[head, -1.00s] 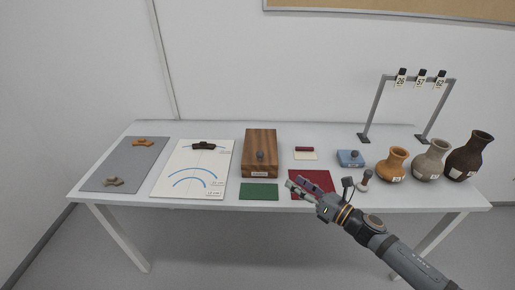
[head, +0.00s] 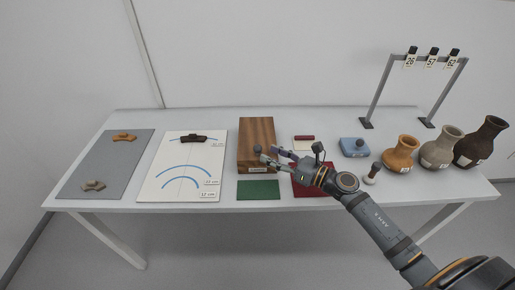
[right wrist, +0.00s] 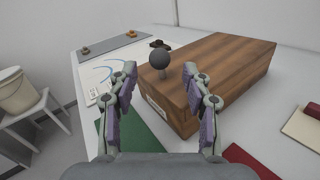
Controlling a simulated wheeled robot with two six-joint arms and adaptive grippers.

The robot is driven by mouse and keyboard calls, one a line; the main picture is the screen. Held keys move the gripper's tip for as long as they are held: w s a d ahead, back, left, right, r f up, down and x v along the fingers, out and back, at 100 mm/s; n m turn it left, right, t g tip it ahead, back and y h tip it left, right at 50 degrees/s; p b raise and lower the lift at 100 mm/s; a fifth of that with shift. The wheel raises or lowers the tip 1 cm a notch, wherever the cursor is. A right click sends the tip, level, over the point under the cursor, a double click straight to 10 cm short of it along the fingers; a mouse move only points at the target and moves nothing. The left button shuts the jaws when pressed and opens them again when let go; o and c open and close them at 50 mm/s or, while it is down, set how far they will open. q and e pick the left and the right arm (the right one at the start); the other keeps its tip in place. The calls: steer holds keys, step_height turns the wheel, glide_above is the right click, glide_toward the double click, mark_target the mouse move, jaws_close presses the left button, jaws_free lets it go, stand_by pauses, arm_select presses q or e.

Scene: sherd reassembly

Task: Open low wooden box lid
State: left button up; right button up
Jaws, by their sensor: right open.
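The low wooden box (head: 257,140) stands near the middle of the table with its lid down. It also shows in the right wrist view (right wrist: 222,72), with a dark round knob (right wrist: 159,57) on a short stem near its front edge. A small label is on its front face. My right gripper (head: 268,154) is open and empty at the front right of the box. In the right wrist view the knob appears between the two fingers (right wrist: 160,75), beyond their tips; they look apart from it. In the head view the knob is partly hidden by a finger. My left gripper is out of view.
A green mat (head: 258,190) and a red mat (head: 312,188) lie in front of the box. A white drawing sheet (head: 152,182) and grey mat (head: 85,165) with sherds lie left. A blue block (head: 352,149), a stamp-like tool (head: 373,174) and vases (head: 401,152) stand right.

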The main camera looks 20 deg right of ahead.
mark_target(257, 148)
steer(key=p+x, duration=0.1)
steer(key=x, duration=0.4)
steer(key=shift+w+a, duration=0.1)
steer(key=shift+w, duration=0.05)
steer(key=shift+w+a, duration=0.2)
steer(key=shift+a, duration=0.05)
jaws_close()
